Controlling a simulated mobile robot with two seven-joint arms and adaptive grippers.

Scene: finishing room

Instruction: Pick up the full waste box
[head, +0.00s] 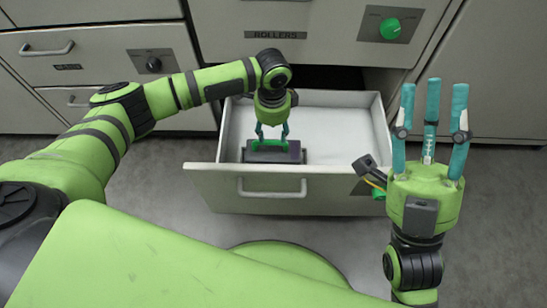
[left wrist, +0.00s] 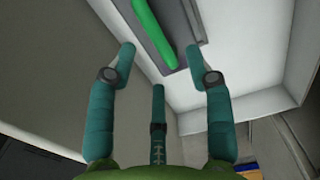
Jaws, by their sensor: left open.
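A dark grey box with a green bar handle (head: 273,156) sits inside the open drawer, near its front wall. It also shows at the top of the left wrist view, where the green handle (left wrist: 153,32) lies just beyond my fingertips. My left gripper (head: 272,132) points down over the box, with its fingers apart and nothing held between them. I cannot tell whether its fingertips touch the box. The inside of the box is not visible. My right gripper (head: 432,120) is raised at the right with its fingers pointing up, spread and empty.
The white-lined drawer (head: 345,123) is pulled out of the cabinet, with bare room around the box. A closed drawer with a green knob (head: 390,28) labelled ROLLERS is above. More closed drawers (head: 90,45) are at the left. Grey floor (head: 165,190) shows around the open drawer.

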